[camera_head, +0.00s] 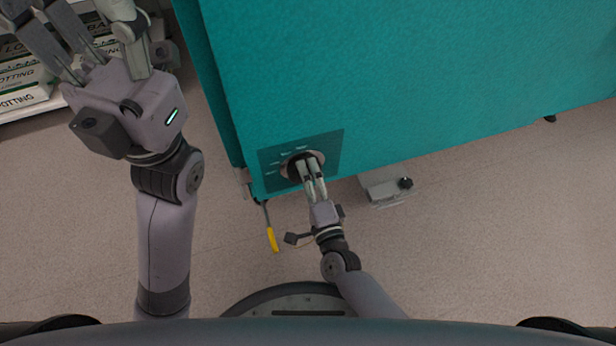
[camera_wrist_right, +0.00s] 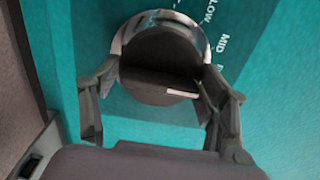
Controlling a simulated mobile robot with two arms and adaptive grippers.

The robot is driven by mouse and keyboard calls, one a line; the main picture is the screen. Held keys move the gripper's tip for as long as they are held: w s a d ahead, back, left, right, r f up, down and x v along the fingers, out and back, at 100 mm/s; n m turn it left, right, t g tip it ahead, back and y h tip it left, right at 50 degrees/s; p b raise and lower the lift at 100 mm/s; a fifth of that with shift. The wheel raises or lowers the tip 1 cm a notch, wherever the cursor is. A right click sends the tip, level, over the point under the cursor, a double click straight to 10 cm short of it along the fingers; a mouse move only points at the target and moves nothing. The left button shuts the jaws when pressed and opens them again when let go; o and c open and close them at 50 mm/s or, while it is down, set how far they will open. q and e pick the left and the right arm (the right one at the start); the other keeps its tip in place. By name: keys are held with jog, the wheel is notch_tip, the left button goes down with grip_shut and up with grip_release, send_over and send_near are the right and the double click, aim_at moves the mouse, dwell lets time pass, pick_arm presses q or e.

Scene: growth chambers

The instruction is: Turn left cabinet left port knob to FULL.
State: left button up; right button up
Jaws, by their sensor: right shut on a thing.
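A dark round knob (camera_head: 289,167) sits on a darker panel (camera_head: 327,150) low on the teal cabinet (camera_head: 400,80). My right gripper (camera_head: 307,161) is shut on the knob. In the right wrist view the knob (camera_wrist_right: 160,50) has a silver ring and a raised grip bar, with one finger of my right gripper (camera_wrist_right: 155,95) on each side. A white pointer mark shows at its lower right. The labels LOW and MID are readable beside it; a further label is partly hidden by a finger. My left gripper (camera_head: 95,45) is open and empty at the upper left, away from the cabinet.
A yellow-handled tool or lever (camera_head: 272,239) hangs below the panel's left side. A grey fitting with a black knob (camera_head: 385,186) juts out below the cabinet's edge. White boxes marked POTTING (camera_head: 22,80) stand on a shelf at the upper left. The floor in front is mostly clear.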

jog(key=shift+w+r, duration=0.1)
jog(key=o, duration=0.9)
jog(key=shift+o, duration=0.2)
jog(key=v, duration=0.7)
jog(key=shift+s, duration=0.3)
jog(key=shift+d, duration=0.1)
